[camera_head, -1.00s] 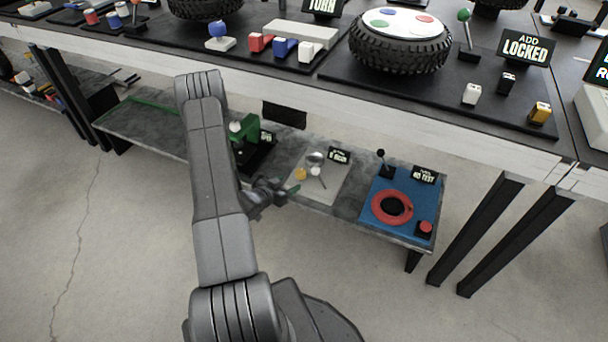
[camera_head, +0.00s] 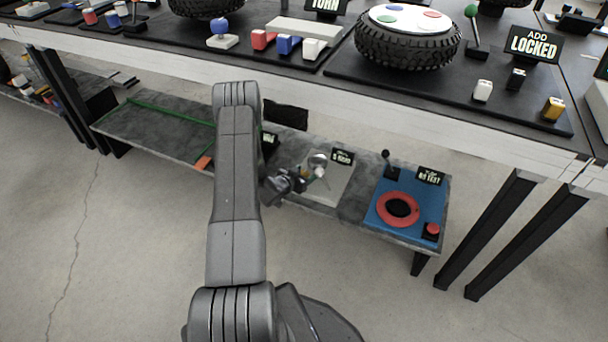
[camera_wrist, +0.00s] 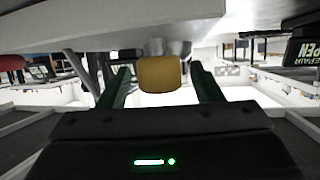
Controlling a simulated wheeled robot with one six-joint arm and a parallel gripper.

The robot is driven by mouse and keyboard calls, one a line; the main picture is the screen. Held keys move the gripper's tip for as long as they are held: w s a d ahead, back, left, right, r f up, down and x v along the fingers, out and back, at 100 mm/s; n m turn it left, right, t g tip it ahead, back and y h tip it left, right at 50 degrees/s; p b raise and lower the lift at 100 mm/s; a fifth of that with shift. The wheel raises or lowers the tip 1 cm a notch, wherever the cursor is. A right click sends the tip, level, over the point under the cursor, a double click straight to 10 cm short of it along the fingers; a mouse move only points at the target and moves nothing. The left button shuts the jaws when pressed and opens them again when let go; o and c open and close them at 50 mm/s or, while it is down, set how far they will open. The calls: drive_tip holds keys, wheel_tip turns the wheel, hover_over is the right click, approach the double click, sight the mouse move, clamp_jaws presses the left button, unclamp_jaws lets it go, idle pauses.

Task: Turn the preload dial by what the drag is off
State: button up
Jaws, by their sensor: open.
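My gripper (camera_head: 298,181) is at the pale grey board (camera_head: 340,188) on the low shelf, seen in the head view. In the wrist view a yellow knob (camera_wrist: 160,75) stands between my two open fingers, with a narrow gap on each side. A silver metal body joins the knob behind it. I cannot tell whether this knob is the preload dial. In the head view my gripper hides the knob. A silver round part (camera_head: 317,163) and a small black sign (camera_head: 342,157) show beside it; the sign's writing is too small to read surely.
A blue board (camera_head: 432,212) with a red ring (camera_head: 398,209), black lever and red button (camera_head: 431,230) lies to the right. The shelf's left part is mostly bare, with a green strip.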

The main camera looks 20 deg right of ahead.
drive_tip(key=c, duration=1)
drive_tip(key=m+g+h+b, duration=0.1)
drive_tip(key=m+g, duration=0.2)
drive_tip(key=shift+w+m+g+h+b, duration=0.1)
drive_tip(key=shift+m+g+h+b, duration=0.2)
drive_tip(key=shift+b, duration=0.1)
drive_tip(key=shift+m+g+b, duration=0.75)
drive_tip(key=shift+m+g, duration=0.75)
drive_tip(key=shift+g, duration=0.4)
drive_tip(key=o, duration=1)
